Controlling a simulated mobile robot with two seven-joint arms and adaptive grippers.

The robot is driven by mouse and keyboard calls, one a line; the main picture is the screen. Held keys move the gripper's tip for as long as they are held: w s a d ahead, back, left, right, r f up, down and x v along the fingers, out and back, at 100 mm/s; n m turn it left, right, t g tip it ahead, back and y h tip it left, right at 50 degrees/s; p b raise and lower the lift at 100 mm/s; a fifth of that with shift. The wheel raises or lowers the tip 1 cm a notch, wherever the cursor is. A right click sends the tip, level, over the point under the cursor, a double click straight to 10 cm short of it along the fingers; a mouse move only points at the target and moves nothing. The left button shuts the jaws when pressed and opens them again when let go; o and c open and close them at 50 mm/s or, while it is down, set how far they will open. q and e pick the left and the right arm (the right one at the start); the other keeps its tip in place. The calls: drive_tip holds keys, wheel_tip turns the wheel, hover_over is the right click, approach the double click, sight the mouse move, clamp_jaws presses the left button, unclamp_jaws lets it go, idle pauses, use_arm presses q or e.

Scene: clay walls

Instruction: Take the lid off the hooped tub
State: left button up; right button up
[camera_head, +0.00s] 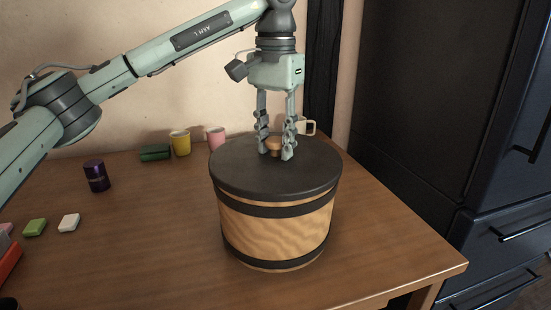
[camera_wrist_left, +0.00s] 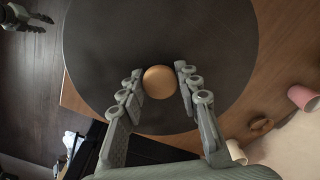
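The hooped tub (camera_head: 275,232) is light wood with dark bands and stands upright on the wooden table. Its round black lid (camera_head: 235,172) sits flat on top; it also fills much of the left wrist view (camera_wrist_left: 100,40). A small round wooden knob (camera_head: 273,146) rises from the lid's middle, and it shows in the left wrist view (camera_wrist_left: 160,82). My left gripper (camera_head: 276,154) points straight down with its open fingers on either side of the knob, very close to it. My right gripper (camera_wrist_left: 42,23) shows at the left wrist view's upper left, open and empty, away from the tub.
A purple can (camera_head: 96,176) stands to the left. A dark cabinet (camera_head: 440,120) is at the right.

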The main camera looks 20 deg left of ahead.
sight(276, 141)
use_arm(q)
clamp_jaws()
drive_tip(key=shift+r, duration=0.55)
wheel_tip(276, 141, up, 3)
drive_tip(key=shift+f, duration=0.15)
drive_tip(key=shift+s+d+r, duration=0.15)
drive_tip(key=shift+s+r, duration=0.3)
drive_tip(key=shift+r, duration=0.1)
drive_tip(key=s+d+r, duration=0.1)
drive_tip(key=s+r, duration=0.2)
drive_tip(key=s, duration=0.2)
drive_tip(key=s+d+r+p, duration=0.1)
drive_tip(key=s+d+r, duration=0.1)
drive_tip(key=s, duration=0.3)
drive_tip(key=shift+s+r, duration=0.2)
drive_tip(key=shift+r, duration=0.25)
use_arm(e)
drive_tip(key=shift+w+a+f, duration=0.1)
drive_tip(key=shift+w+f, duration=0.1)
drive_tip(key=shift+f, duration=1.05)
